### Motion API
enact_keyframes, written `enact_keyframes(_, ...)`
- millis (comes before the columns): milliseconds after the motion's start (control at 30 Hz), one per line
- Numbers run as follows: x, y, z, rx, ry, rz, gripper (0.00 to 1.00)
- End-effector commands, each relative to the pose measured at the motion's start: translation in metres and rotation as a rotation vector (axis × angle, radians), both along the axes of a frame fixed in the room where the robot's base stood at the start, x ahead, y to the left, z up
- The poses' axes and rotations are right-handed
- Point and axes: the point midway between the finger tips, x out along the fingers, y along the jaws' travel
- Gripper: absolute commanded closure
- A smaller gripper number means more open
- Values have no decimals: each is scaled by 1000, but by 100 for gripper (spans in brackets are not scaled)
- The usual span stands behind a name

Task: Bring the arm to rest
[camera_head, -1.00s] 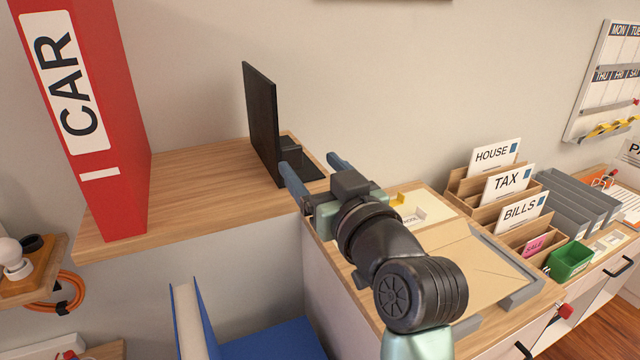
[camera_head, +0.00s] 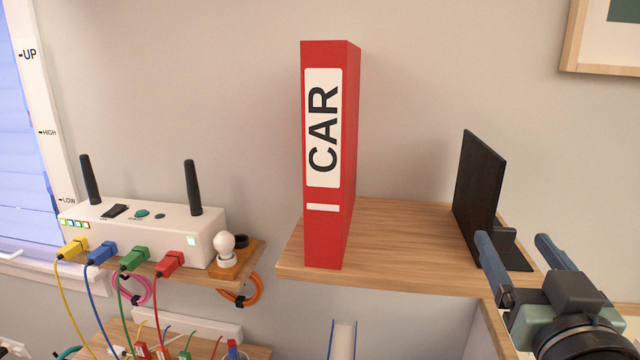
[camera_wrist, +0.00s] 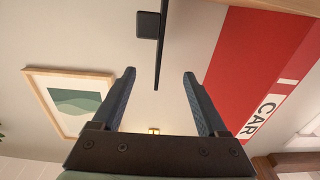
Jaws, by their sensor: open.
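My gripper (camera_head: 520,260) is at the lower right of the head view, its two blue fingers apart with nothing between them. It is in front of the black bookend (camera_head: 480,195) at the right end of the wooden shelf (camera_head: 400,275). In the wrist view my gripper (camera_wrist: 160,80) is also open and empty. The bookend (camera_wrist: 160,40) shows there beyond the fingertips, apart from them. The red CAR binder (camera_head: 325,155) stands upright on the shelf, left of the bookend. Most of my arm is out of the head view.
A white router (camera_head: 140,235) with two antennas and coloured cables stands on a lower shelf at left. A small white bulb (camera_head: 225,245) is beside it. Bare shelf lies between binder and bookend.

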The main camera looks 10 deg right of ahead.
Motion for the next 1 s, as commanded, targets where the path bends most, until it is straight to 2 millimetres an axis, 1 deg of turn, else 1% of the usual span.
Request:
enact_keyframes(33,7,25,21,-26,-48,25,24)
enact_keyframes(67,10,40,35,-40,-83,36,24)
enact_keyframes(100,12,62,53,-58,-133,54,24)
enact_keyframes(167,11,98,84,-81,-219,85,24)
enact_keyframes(200,7,120,104,-94,-280,103,24)
enact_keyframes(267,-3,154,132,-104,-371,135,24)
enact_keyframes(300,-12,174,149,-108,-430,155,24)
enact_keyframes(367,-26,201,171,-109,-514,184,24)
enact_keyframes(400,-37,216,184,-107,-565,201,24)
enact_keyframes(500,-61,243,208,-98,-666,236,24)
enact_keyframes(600,-76,257,221,-89,-725,257,24)
enact_keyframes(700,-83,262,225,-85,-749,263,24)
enact_keyframes(1000,-82,262,224,-85,-748,263,24)
